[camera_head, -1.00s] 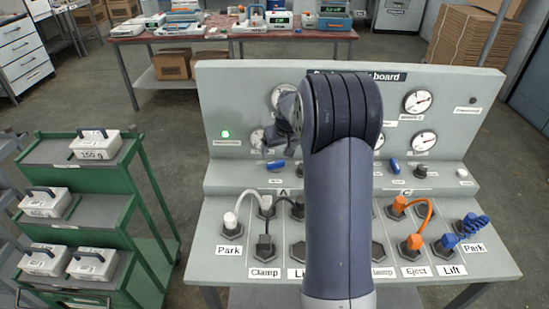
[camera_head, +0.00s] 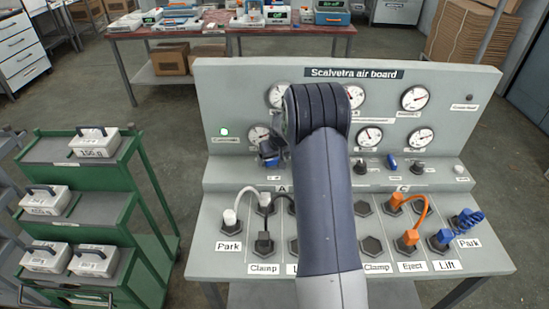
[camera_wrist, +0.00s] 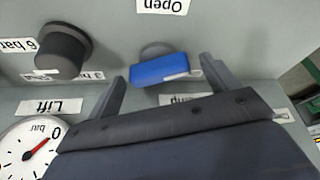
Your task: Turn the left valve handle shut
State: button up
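The left valve handle is a blue lever, seen close in the wrist view (camera_wrist: 158,70). It lies roughly crosswise in that picture, below an upside-down "Open" label (camera_wrist: 163,5). My gripper (camera_wrist: 163,69) is open, with one finger on each side of the handle; I cannot tell whether either finger touches it. In the head view my gripper (camera_head: 268,152) is low at the left part of the air board (camera_head: 240,95), largely covering the left handle. A second blue handle (camera_head: 392,161) stands further right on the board.
A dark knob (camera_wrist: 62,48) and a gauge (camera_wrist: 28,150) are near my gripper in the wrist view. Orange hose plugs (camera_head: 410,238) and blue hose plugs (camera_head: 440,240) sit on the lower panel. A green cart (camera_head: 85,150) with white boxes stands at left.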

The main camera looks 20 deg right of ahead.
jog(key=c, duration=0.9)
jog(key=shift+f+m+h+b, duration=0.1)
jog(key=shift+m+h+b, duration=0.7)
jog(key=shift+m, duration=0.9)
jog(key=shift+m+g+b, duration=0.3)
jog(key=shift+m+b, duration=0.1)
jog(key=shift+m, duration=0.1)
jog(key=o, duration=1)
jog(key=shift+c, duration=0.2)
